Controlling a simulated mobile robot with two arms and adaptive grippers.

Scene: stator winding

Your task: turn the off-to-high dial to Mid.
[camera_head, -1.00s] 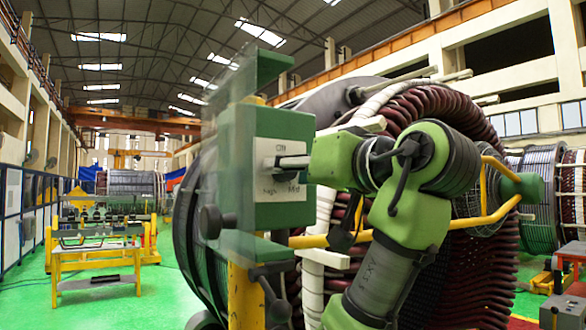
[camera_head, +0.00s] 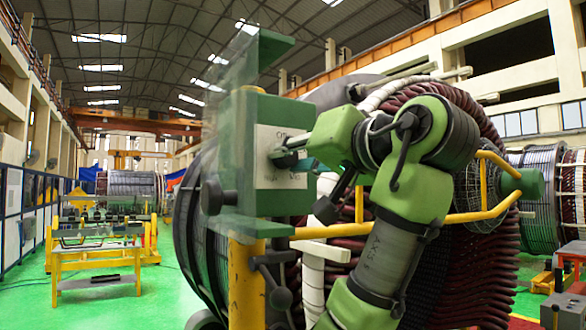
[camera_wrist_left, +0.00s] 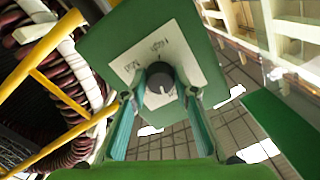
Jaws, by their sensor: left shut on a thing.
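A green control box (camera_head: 250,140) stands on a yellow post, with a white label plate (camera_head: 282,182) on its face. The dark round dial (camera_wrist_left: 160,76) sits in the middle of the plate in the left wrist view, with a pale bar across its lower part. "High" and "Mid" are written above and to the left of it there; "Off" is hard to read in the head view. My left gripper (camera_head: 297,150) is at the plate, its tips shut on the dial. Both green fingers (camera_wrist_left: 160,98) reach to the dial's sides in the wrist view. My right gripper is not in view.
A large stator with dark red coils (camera_head: 440,105) and a yellow rail (camera_head: 460,217) stand close behind my arm. A yellow work table (camera_head: 97,262) and open green floor are at the left.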

